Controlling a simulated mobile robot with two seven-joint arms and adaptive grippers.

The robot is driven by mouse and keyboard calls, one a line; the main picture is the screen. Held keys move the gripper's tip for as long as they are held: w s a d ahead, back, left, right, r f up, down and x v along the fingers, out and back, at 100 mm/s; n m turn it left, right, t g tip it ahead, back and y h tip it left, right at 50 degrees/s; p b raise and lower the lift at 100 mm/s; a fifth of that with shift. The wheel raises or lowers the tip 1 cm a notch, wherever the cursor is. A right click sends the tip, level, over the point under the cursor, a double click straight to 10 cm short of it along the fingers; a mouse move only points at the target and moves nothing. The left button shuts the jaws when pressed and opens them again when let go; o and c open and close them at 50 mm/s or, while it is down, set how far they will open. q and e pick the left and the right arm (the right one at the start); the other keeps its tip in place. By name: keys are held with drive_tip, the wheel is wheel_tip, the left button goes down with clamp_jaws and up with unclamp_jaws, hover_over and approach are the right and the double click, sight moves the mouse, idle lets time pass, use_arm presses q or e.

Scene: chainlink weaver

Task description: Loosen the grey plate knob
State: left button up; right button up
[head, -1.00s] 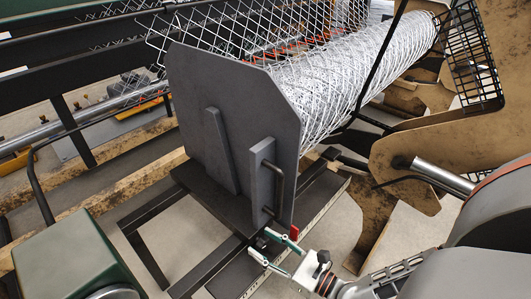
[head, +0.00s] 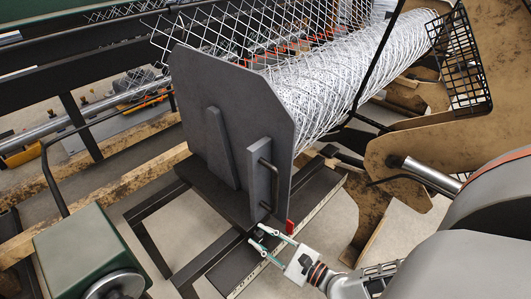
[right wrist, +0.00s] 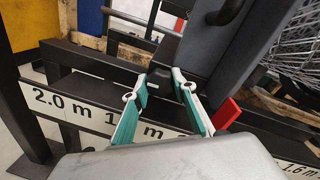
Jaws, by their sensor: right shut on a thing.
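The grey plate (head: 225,115) stands upright at the end of the mesh roll, with a black bar handle (head: 268,185) on its front. A small black knob (head: 259,234) sits low at the plate's foot; it also shows in the right wrist view (right wrist: 160,79), partly hidden by the fingers. My right gripper (head: 262,238) reaches in from the lower right. In the right wrist view its green and white fingers (right wrist: 160,84) stand on both sides of the knob and are shut on it. My left gripper is out of view.
A red pointer (right wrist: 227,113) stands close right of the fingers, above a white scale strip (right wrist: 95,118) on the dark rail. The wire mesh roll (head: 340,85) lies behind the plate. A green machine housing (head: 90,255) stands at lower left.

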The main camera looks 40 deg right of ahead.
drive_tip(key=o, duration=1.1)
drive_tip(key=shift+f, duration=0.1)
drive_tip(key=s+d, duration=0.1)
drive_tip(key=s, duration=0.7)
drive_tip(key=shift+d+r, duration=0.15)
drive_tip(key=shift+r, duration=0.15)
